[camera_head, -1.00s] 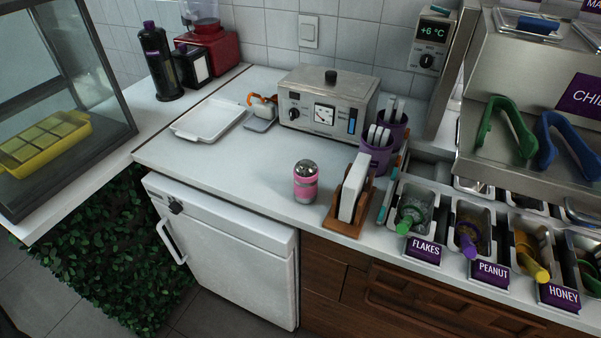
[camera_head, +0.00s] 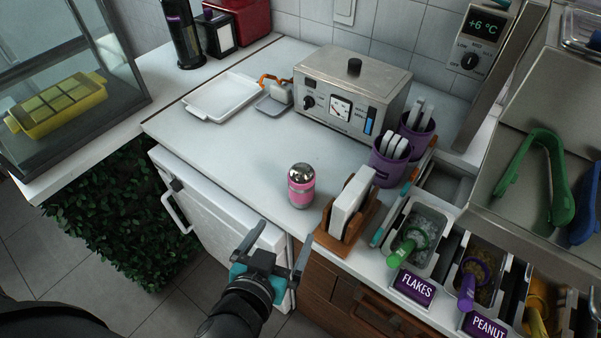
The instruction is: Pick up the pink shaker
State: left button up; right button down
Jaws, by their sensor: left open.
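The pink shaker (camera_head: 301,187) stands upright on the white counter (camera_head: 230,160), near its front edge. It has a silver domed top and a pink body. My left gripper (camera_head: 272,243) is in front of the counter edge, below and slightly left of the shaker in the picture. Its jaws are open and empty, apart from the shaker. My right gripper is not in view.
A wooden holder (camera_head: 345,235) with white napkins stands close right of the shaker. Behind are a metal control box (camera_head: 350,90) and purple cups (camera_head: 392,163). Topping bins (camera_head: 418,235) line the right. The counter left of the shaker is clear.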

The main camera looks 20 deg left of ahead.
aim_at(299, 191)
pick_arm(q)
jog(key=shift+n+t, duration=0.3)
jog(key=shift+t, duration=0.1)
jog(key=w+b, duration=0.1)
jog(key=w, duration=0.5)
jog(key=w+f+b, duration=0.1)
jog(key=w, duration=0.2)
jog(key=shift+w+a+b, duration=0.3)
jog(key=shift+w+b, duration=0.05)
jog(key=shift+b+x, duration=1.4)
jog(key=shift+x, duration=1.2)
jog(key=shift+a, duration=0.1)
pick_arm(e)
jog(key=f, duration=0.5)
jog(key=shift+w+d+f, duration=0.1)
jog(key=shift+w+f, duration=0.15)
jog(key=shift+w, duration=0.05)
pick_arm(q)
jog(key=shift+c, duration=0.2)
jog(key=shift+r, duration=0.1)
jog(key=c, duration=1.5)
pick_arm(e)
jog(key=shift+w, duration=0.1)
